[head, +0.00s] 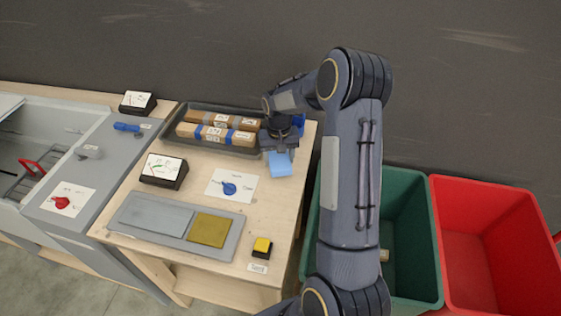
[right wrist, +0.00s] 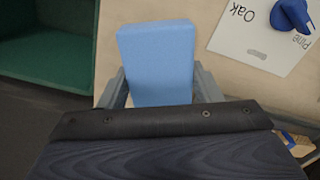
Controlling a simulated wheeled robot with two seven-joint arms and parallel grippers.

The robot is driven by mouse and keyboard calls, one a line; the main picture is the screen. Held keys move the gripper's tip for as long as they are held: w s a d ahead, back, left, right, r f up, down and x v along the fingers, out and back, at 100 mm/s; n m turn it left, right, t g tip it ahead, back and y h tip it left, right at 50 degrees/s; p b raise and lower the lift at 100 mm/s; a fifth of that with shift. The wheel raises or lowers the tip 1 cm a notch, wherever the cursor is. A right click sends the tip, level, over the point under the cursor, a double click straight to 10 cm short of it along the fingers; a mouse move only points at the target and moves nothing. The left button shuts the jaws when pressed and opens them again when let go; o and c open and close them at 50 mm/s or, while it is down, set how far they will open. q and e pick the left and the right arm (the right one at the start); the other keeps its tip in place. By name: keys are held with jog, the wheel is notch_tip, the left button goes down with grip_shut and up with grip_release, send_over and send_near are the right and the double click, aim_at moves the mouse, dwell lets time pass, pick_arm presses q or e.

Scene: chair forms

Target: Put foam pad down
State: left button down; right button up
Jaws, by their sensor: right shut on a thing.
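The foam pad (right wrist: 156,60) is a light blue block. In the right wrist view it sits between the two grey fingers of my right gripper (right wrist: 160,88), which is shut on it. In the head view the foam pad (head: 279,164) shows below my right gripper (head: 280,148), over the right part of the wooden table (head: 276,207). I cannot tell whether the pad touches the table top. My left gripper is not in view.
A dark tray (head: 182,143) with wrapped packages lies at the table's back. A card with a blue knob (head: 229,188), a grey plate (head: 155,215) with a yellow square and a yellow button (head: 262,246) are nearby. Green (head: 412,195) and red (head: 490,200) bins stand right.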

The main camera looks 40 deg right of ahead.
aim_at(281, 163)
jog(key=shift+d+f, duration=0.2)
jog(key=shift+f, duration=0.05)
jog(key=f, duration=0.2)
jog(key=f+p, duration=0.1)
jog(key=shift+w+d+f, duration=0.15)
jog(key=shift+d, duration=0.15)
jog(key=shift+f, duration=0.25)
jog(key=shift+f+b, duration=0.2)
jog(key=shift+b, duration=0.1)
jog(key=o, duration=0.9)
jog(key=shift+r, duration=0.1)
jog(key=shift+o, duration=0.2)
